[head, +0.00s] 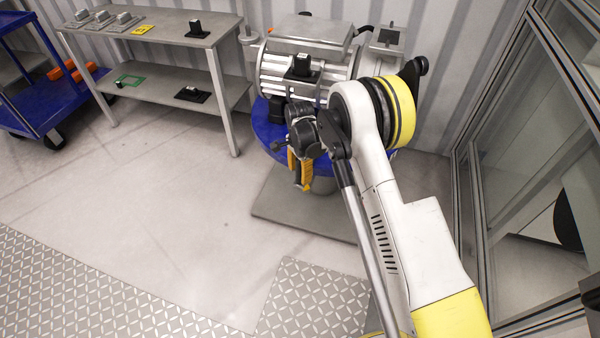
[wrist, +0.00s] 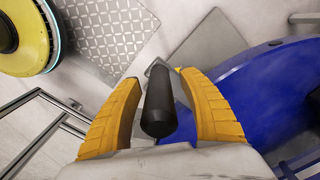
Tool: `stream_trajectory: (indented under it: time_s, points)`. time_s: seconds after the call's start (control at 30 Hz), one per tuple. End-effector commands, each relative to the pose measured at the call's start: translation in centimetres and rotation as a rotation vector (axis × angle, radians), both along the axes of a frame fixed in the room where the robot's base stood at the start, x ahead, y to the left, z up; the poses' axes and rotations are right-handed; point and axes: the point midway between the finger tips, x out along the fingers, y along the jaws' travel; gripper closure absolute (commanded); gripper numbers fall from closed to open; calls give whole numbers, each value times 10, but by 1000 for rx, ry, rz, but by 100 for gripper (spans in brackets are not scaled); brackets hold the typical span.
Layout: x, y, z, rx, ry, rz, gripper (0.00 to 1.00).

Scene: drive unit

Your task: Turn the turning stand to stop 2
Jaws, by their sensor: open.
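The turning stand (head: 262,128) is a round blue disc on a grey floor plate (head: 268,208), and it bears a large ribbed grey drive unit (head: 310,62). My arm hides its right part. In the wrist view the blue disc (wrist: 250,78) fills the right side. A black cylindrical handle (wrist: 159,105) lies between the two yellow fingers of my gripper (wrist: 160,80), with visible gaps on both sides. My gripper is open. In the head view my gripper (head: 301,172) hangs at the front edge of the disc, fingers pointing down. I cannot see any stop marks.
A grey two-level bench (head: 150,38) with small parts stands at the back left, and a blue cart (head: 45,100) is beyond it. A glazed frame wall (head: 510,140) closes off the right. The floor (head: 150,190) to the left of the stand is clear.

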Motion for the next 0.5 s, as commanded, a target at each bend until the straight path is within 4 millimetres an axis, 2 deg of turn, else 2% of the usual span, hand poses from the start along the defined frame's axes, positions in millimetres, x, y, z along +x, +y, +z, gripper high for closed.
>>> stream_trajectory:
  time_s: [0.17, 0.5]
  points:
    - [0, 0, 12, 0, 0, 0, 50]
    - [0, 0, 85, 0, 0, 0, 50]
